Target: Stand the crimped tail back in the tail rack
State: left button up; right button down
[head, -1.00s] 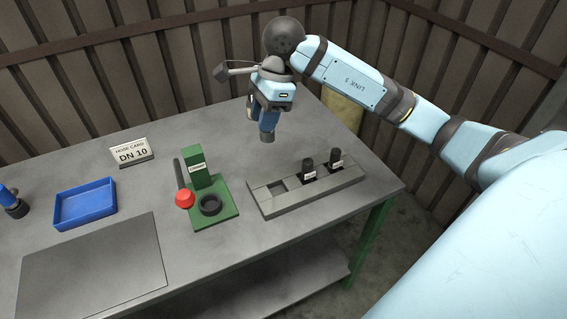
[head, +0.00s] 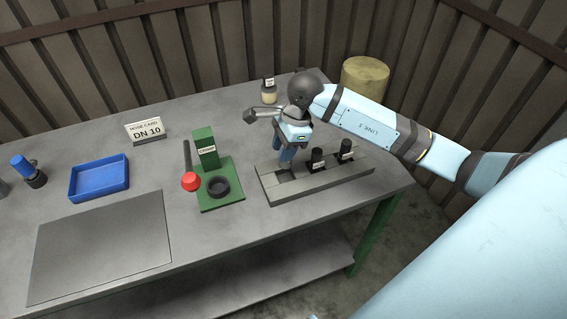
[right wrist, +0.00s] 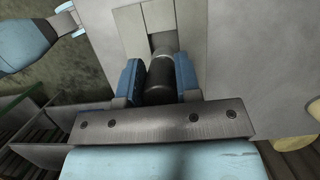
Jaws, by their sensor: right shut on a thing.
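My right gripper (head: 285,163) is shut on the crimped tail and holds it low at the left part of the grey tail rack (head: 345,179). In the right wrist view the tail (right wrist: 159,82) is a black cylinder with a grey metal end, between the two blue fingers. Its grey end points toward a square recess in the rack (right wrist: 130,28); I cannot tell whether it has entered. In the head view the gripper largely hides the tail. Two other black tails (head: 317,158) and (head: 346,149) with white labels stand upright in the rack.
A green crimp press (head: 207,153) with a red-knobbed lever (head: 191,181) stands left of the rack. A blue tray (head: 99,190), a grey mat (head: 105,245), a DN 10 card (head: 146,131) and a small labelled bottle (head: 269,92) are on the table. The rack lies near the table's right edge.

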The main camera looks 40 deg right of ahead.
aim_at(283, 166)
notch_tip(283, 166, down, 6)
jog(key=shift+f, duration=0.2)
dwell(0.3)
jog(key=shift+f, duration=0.2)
jog(key=c, duration=0.8)
grip_release()
jog(key=shift+r, duration=0.1)
